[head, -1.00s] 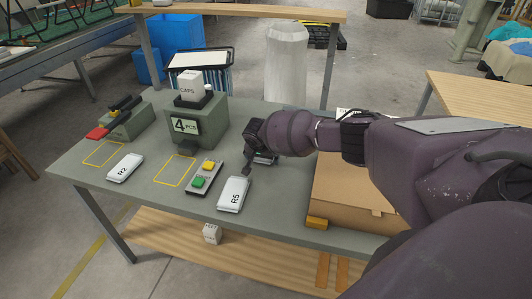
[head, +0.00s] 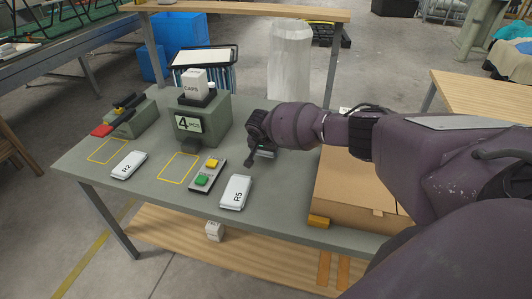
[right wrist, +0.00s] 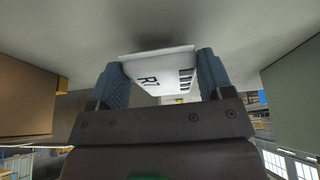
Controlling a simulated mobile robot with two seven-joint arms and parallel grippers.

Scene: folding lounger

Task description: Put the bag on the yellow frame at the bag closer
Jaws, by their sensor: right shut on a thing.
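My right gripper (head: 256,150) is shut on a white bag (right wrist: 160,70) with dark lettering that starts with R; the second character is hard to read. In the right wrist view the bag sits between the two blue-grey fingers. In the head view only a sliver of the bag (head: 265,154) shows below the hand, over the table behind bag R5. A yellow frame (head: 107,150) is marked on the table at the far left, in front of a green device with a red lever (head: 130,116), which looks like the bag closer. This frame looks empty. My left gripper is not in view.
Bag R2 (head: 128,165) lies right of that frame. A second empty yellow frame (head: 179,167) lies before the "4 PCS" counter (head: 203,124) with its CAPS box. A button panel (head: 208,175) and bag R5 (head: 236,192) follow. A cardboard box (head: 350,195) stands at right.

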